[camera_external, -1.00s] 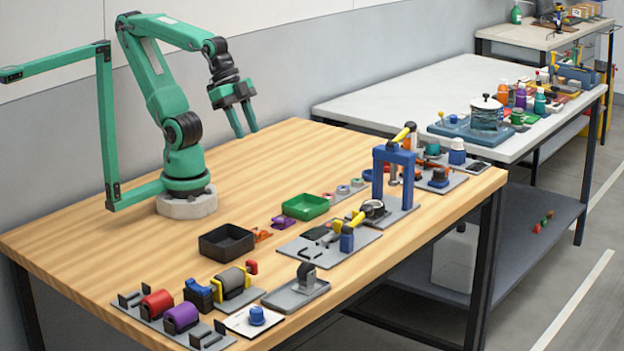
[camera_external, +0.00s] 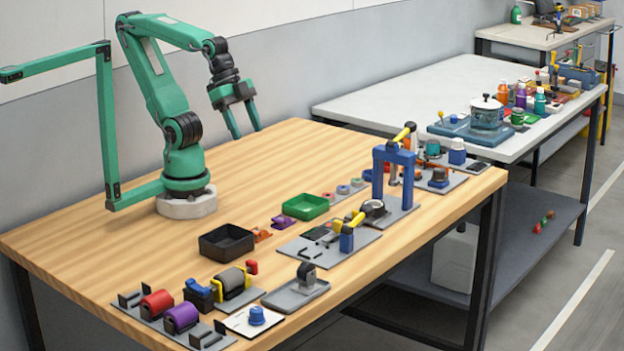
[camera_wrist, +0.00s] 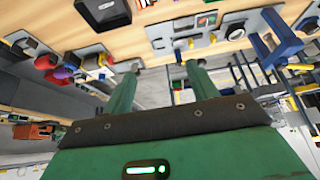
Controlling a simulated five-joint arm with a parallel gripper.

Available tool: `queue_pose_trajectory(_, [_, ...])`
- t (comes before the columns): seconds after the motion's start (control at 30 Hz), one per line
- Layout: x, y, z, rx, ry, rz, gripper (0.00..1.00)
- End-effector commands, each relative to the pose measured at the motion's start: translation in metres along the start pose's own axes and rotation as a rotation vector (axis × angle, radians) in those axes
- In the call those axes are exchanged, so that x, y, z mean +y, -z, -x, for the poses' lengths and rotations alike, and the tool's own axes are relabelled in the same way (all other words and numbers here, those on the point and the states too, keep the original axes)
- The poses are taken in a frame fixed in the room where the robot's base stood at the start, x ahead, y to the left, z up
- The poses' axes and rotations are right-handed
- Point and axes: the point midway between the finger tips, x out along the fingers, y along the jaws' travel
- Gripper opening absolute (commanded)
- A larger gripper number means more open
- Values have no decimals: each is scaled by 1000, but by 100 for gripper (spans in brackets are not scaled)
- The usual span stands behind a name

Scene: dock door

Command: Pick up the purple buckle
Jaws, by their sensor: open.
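The purple buckle (camera_external: 283,222) is a small flat piece lying on the wooden table (camera_external: 130,240), between the black tray (camera_external: 227,241) and the green tray (camera_external: 306,206). An orange piece (camera_external: 263,235) lies beside it. My gripper (camera_external: 248,133) is open and empty, high above the table and well behind the buckle, towards the wall. In the wrist view its two fingers (camera_wrist: 160,66) stand apart with nothing between them. I cannot make out the purple buckle for certain in the wrist view.
A blue arch-shaped frame (camera_external: 393,157) stands to the right of the green tray. Plates with small fixtures line the front edge. Red and purple rolls (camera_external: 180,317) sit at the near left corner.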

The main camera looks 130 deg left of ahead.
Motion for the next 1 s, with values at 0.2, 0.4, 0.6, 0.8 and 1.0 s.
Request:
queue_pose_trajectory(0.2, [-4, 2, -10, -32, 9, 91, 58])
queue_pose_trajectory(0.4, [-13, 5, -32, -101, 37, 307, 58])
queue_pose_trajectory(0.6, [-26, 4, -63, -184, 89, 598, 58])
queue_pose_trajectory(0.8, [-41, -1, -96, -260, 161, 891, 58])
queue_pose_trajectory(1.0, [-55, -12, -128, -324, 251, 1180, 58])
